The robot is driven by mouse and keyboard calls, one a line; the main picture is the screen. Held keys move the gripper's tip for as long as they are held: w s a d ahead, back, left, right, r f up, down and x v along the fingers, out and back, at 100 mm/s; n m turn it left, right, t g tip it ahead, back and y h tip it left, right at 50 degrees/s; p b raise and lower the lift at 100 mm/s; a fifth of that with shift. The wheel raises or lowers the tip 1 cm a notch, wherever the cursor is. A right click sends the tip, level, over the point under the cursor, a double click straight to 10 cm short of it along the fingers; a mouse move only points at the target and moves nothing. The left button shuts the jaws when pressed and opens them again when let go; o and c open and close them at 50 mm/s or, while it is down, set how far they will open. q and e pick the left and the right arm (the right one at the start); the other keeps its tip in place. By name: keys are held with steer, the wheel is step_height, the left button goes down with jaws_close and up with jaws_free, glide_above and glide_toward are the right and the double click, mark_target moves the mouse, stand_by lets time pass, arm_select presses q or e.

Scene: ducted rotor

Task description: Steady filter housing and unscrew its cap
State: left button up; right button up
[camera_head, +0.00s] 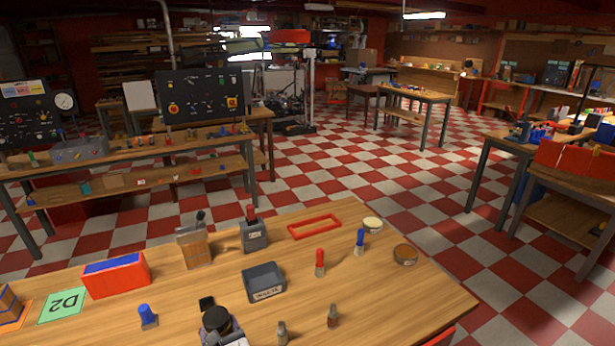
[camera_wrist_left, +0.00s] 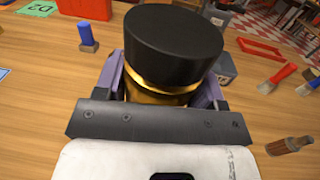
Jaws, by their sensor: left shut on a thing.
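The filter housing stands in the jaws of my left gripper (camera_wrist_left: 163,90), at the bottom edge of the head view. Its black round cap (camera_wrist_left: 172,42) sits on top and also shows in the head view (camera_head: 216,318). Below the cap, a gold-coloured body (camera_wrist_left: 158,97) is partly visible between the fingers. My left gripper is shut on this body, with one finger on each side. The wrist mount hides the housing's lower part, and I cannot tell whether it touches the bench. My right gripper is in neither view.
A blue-topped peg (camera_head: 147,316) and a red box (camera_head: 115,275) are on the bench to the left. A dark grey bin (camera_head: 264,282) lies beyond the housing. Red-handled (camera_head: 319,262) and blue-handled (camera_head: 360,241) tools stand to the right. Bare wood (camera_head: 385,300) is free at the front right.

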arm_select(q)
steer(key=s+d+r+m+t+h, duration=0.1)
steer(key=s+d+r+m+h, duration=0.15)
steer(key=r, duration=0.25)
steer(key=s+d+r+m+t+h, duration=0.1)
steer(key=d+r+t+h, duration=0.15)
steer(key=r, duration=0.25)
steer(key=s+r+m+h, duration=0.3)
steer(key=s+m+h, duration=0.15)
steer(key=s, duration=0.45)
step_height(320, 180, up, 35)
steer(key=n+p, duration=0.1)
steer(key=p, duration=3.3)
steer(key=shift+f+h, duration=0.2)
steer(key=shift+h, duration=0.25)
